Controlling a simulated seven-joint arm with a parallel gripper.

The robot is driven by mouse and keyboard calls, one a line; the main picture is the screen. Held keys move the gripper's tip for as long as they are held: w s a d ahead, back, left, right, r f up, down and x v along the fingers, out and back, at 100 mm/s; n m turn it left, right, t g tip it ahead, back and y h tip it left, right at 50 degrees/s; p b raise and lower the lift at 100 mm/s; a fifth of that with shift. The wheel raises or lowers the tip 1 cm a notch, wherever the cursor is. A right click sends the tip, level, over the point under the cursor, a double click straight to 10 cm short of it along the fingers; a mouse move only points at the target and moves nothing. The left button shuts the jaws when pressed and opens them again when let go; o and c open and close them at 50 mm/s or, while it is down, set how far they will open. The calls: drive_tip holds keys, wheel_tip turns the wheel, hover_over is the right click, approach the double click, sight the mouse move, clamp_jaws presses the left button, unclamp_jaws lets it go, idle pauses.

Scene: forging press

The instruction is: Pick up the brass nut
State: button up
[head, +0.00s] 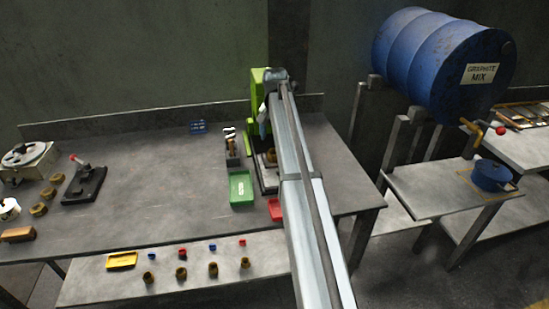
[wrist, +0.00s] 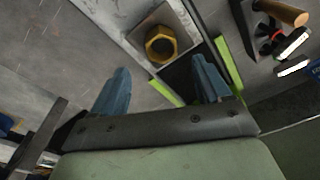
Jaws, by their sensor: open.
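A brass nut (wrist: 160,46), hexagonal with a dark round hole, lies on a square pale plate (wrist: 183,27) in the wrist view. My gripper (wrist: 161,66) is open and empty, its two blue fingers spread apart just short of the nut. The nut lies beyond the fingertips, roughly centred between them; the height gap cannot be judged. In the head view, the nut (head: 271,155) shows partly behind my arm, inside the green press (head: 257,88). My arm hides most of the gripper there.
A green tray (head: 241,188), a red tray (head: 276,209) and a tool holder (head: 233,153) stand near the press. More brass nuts (head: 39,209) sit at the bench's left. The middle bench (head: 150,170) is clear.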

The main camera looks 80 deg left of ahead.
sight(274, 150)
drive_tip(key=shift+h, duration=0.6)
drive_tip(key=shift+a+f, duration=0.2)
drive_tip(key=shift+f, duration=1.6)
drive_tip(key=shift+a+f, duration=0.2)
drive_tip(key=shift+f, duration=1.55)
clamp_jaws()
